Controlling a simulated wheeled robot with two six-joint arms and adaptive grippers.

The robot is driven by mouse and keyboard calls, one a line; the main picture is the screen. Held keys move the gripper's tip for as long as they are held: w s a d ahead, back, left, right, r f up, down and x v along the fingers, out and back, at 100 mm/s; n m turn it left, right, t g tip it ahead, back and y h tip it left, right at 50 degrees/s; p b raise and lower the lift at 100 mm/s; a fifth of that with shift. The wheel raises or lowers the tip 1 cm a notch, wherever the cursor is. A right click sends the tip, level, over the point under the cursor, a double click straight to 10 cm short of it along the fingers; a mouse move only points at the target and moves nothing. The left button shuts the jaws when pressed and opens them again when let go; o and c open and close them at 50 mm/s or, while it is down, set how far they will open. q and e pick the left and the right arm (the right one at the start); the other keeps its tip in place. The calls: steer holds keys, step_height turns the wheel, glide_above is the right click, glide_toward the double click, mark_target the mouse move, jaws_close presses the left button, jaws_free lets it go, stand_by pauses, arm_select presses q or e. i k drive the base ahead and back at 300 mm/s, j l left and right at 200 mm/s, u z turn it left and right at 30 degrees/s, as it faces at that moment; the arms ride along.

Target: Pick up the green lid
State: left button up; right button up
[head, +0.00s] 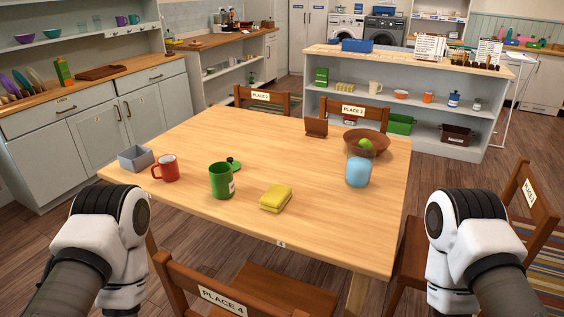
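The green lid (234,163) is a small round piece with a knob, lying on the wooden table. It is just behind and to the right of a green canister (222,181) that stands upright. The near part of the lid is close to the canister's rim in the picture; I cannot tell whether they touch. My left and right arms show at the lower left and lower right, in front of the table. Neither gripper's fingers are in view.
The table (310,225) also holds a red mug (166,168), a grey box (136,158), yellow sponges (276,198), a blue jar (358,172) and a brown bowl (367,143) with green fruit. A wooden chair (240,294) stands at the near edge. The table's middle is mostly clear.

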mark_target(236, 164)
steer(key=i+j+z, duration=0.2)
steer(key=j+z, duration=0.25)
steer(key=j, duration=0.55)
steer(key=i+j+z, duration=0.1)
steer(key=j+z, duration=0.4)
steer(key=j, duration=0.55)
steer(key=k+j+z, duration=0.15)
steer(key=j+z, duration=0.3)
steer(key=j, duration=0.55)
